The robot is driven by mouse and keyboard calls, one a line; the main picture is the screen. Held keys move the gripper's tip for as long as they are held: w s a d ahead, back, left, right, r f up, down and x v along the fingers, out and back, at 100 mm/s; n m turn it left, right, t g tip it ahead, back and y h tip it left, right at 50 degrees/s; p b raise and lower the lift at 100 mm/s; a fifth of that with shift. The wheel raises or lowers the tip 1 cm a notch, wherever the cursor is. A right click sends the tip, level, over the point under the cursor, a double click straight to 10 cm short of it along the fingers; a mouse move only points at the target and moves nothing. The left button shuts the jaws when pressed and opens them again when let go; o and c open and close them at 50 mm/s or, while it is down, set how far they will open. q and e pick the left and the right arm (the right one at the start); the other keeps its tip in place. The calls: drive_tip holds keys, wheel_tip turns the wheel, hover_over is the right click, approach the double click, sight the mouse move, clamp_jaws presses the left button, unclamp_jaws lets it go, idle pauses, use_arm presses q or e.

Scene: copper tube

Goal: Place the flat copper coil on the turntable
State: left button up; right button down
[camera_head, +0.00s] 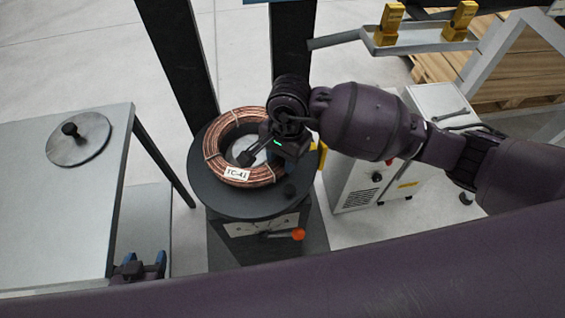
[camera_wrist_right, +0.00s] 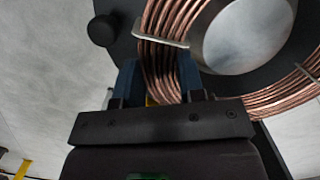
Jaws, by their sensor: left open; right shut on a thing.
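The flat copper coil (camera_head: 221,133) carries a TC-41 label and lies on or just above the dark round turntable (camera_head: 222,200); I cannot tell if it touches. It sits around the turntable's pale centre. My right gripper (camera_head: 272,152) is shut on the near right part of the coil's ring. The right wrist view shows the coil (camera_wrist_right: 165,75) between the two blue fingers (camera_wrist_right: 160,85) of that gripper, with a tie band close by. My left gripper (camera_head: 140,268) is open and empty at the bottom left, beside the grey table.
A grey table (camera_head: 50,210) on the left bears a round metal lid (camera_head: 85,140) with a black knob. Dark posts (camera_head: 180,55) stand behind the turntable. A white machine cabinet (camera_head: 375,185) stands on the right. A tray (camera_head: 415,45) with yellow items is at the back right.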

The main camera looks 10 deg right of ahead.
wheel_tip(320, 180, down, 3)
drive_tip(key=shift+r, duration=0.1)
drive_tip(key=c, duration=1)
unclamp_jaws()
drive_tip(key=r, duration=0.8)
drive_tip(key=w+d+r, duration=0.1)
drive_tip(key=r, duration=0.3)
drive_tip(key=shift+f, duration=0.1)
